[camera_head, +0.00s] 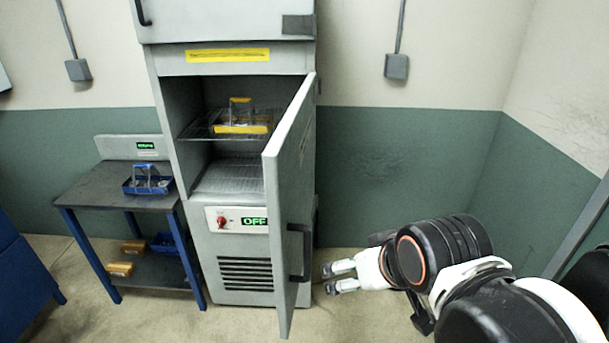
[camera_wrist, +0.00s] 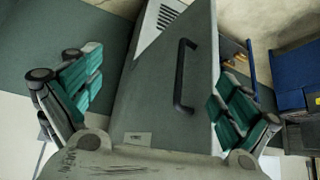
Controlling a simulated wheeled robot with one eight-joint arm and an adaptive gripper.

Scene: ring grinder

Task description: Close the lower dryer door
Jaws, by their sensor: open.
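The lower dryer door (camera_head: 288,190) stands open in the head view, swung out toward me and to the right, seen nearly edge-on. Its black handle (camera_head: 300,252) is on the outer face near the free edge. Behind it the lower compartment of the dryer (camera_head: 222,180) is exposed. My gripper (camera_head: 338,277) is to the right of the door at about handle height, apart from it. In the wrist view my gripper (camera_wrist: 160,95) is open and empty, its green-padded fingers spread wide. The door face (camera_wrist: 160,100) and the handle (camera_wrist: 185,75) show between and beyond them.
A yellow-handled tray (camera_head: 242,122) sits on the wire shelf inside the dryer. A blue-legged table (camera_head: 120,195) with a blue tray (camera_head: 147,182) stands left of the dryer. The upper door (camera_head: 225,20) is shut. The floor right of the door is clear.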

